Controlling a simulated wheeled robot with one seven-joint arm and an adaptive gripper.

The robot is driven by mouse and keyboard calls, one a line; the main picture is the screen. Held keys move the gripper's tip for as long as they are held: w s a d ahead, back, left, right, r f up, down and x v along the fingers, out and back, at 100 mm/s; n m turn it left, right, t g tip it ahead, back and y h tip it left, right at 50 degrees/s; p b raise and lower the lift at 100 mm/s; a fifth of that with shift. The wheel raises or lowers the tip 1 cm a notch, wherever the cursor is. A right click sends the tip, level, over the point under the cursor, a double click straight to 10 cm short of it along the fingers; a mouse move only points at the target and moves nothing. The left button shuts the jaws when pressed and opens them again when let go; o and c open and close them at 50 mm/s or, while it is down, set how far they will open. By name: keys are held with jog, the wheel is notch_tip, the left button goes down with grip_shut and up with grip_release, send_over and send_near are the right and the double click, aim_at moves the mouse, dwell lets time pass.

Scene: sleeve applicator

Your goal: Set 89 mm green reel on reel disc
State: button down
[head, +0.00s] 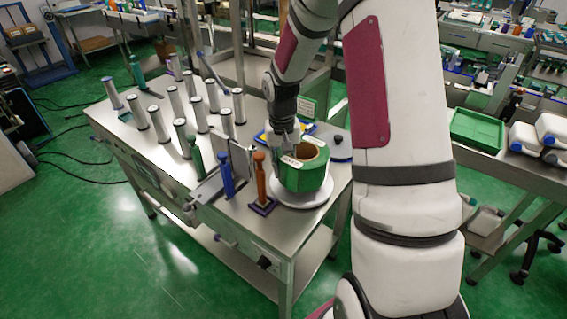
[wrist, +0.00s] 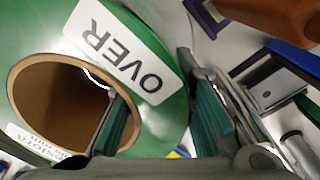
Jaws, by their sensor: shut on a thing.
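The green reel (head: 303,175) has a brown cardboard core and sits over the white round reel disc (head: 299,200) at the table's front right corner. It looks level; I cannot tell whether its underside touches the disc. In the wrist view the reel (wrist: 165,98) fills the left side, with a white "OVER" label on its top. My gripper (head: 291,150) is shut on the reel's wall, with one finger inside the core and the other outside. The disc's centre is hidden beneath the reel.
An orange-brown post (head: 260,178) on a purple base and a blue post (head: 226,175) stand close left of the reel. Several white-silver rollers (head: 158,124) stand farther left on the steel table. A dark knob (head: 338,140) is behind right. A green tray (head: 477,130) lies on another bench.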

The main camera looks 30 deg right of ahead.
jog(key=shift+f, duration=0.55)
jog(key=c, duration=1.4)
grip_release()
jog(key=shift+o, duration=0.2)
